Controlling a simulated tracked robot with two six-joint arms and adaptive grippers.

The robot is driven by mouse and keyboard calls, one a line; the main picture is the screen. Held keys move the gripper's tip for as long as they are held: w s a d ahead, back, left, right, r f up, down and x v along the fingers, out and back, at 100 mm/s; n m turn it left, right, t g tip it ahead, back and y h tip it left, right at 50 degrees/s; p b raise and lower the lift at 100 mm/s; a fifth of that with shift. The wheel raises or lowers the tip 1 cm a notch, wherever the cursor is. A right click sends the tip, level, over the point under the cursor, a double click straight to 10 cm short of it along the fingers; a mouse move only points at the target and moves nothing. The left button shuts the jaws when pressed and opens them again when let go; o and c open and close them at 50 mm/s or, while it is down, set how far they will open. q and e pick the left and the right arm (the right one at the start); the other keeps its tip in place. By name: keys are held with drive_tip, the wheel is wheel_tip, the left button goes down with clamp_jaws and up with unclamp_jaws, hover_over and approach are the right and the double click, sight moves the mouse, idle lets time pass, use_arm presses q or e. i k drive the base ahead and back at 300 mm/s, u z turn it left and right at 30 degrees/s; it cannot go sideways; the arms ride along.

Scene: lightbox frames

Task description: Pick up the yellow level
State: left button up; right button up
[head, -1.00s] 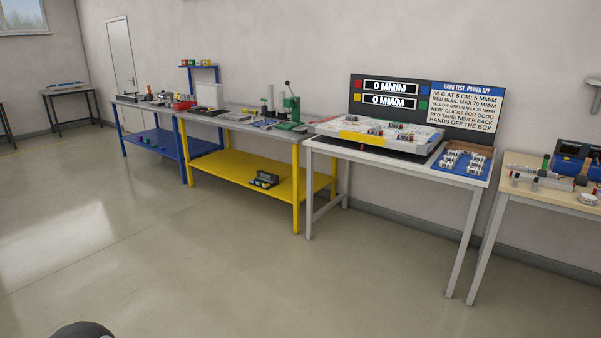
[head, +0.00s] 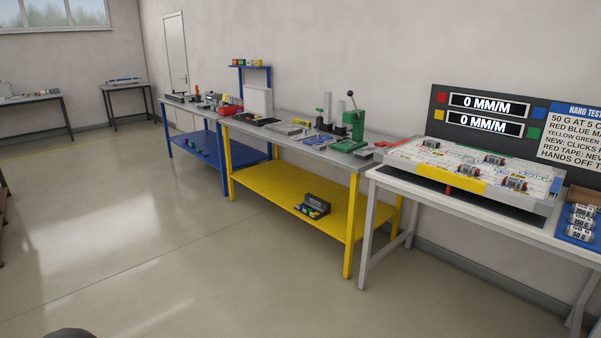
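Small items on the far benches are too small to tell apart. Neither of my grippers shows. A dark rounded shape at the bottom left edge is cut off, and I cannot tell what it is.
A yellow-legged bench (head: 292,190) with a green press (head: 355,127) stands mid-view. A blue bench (head: 201,151) is behind it. A white-topped table (head: 520,226) with the board (head: 474,165) stands right. Grey floor (head: 150,250) is clear in front.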

sight(304, 123)
drive_tip(key=u, duration=0.15)
drive_tip(key=i, duration=3.55)
drive_tip(key=z, duration=0.4)
drive_tip(key=i, duration=1)
drive_tip(key=u, duration=3.1)
drive_tip(key=i, duration=0.6)
drive_tip(key=u, duration=0.1)
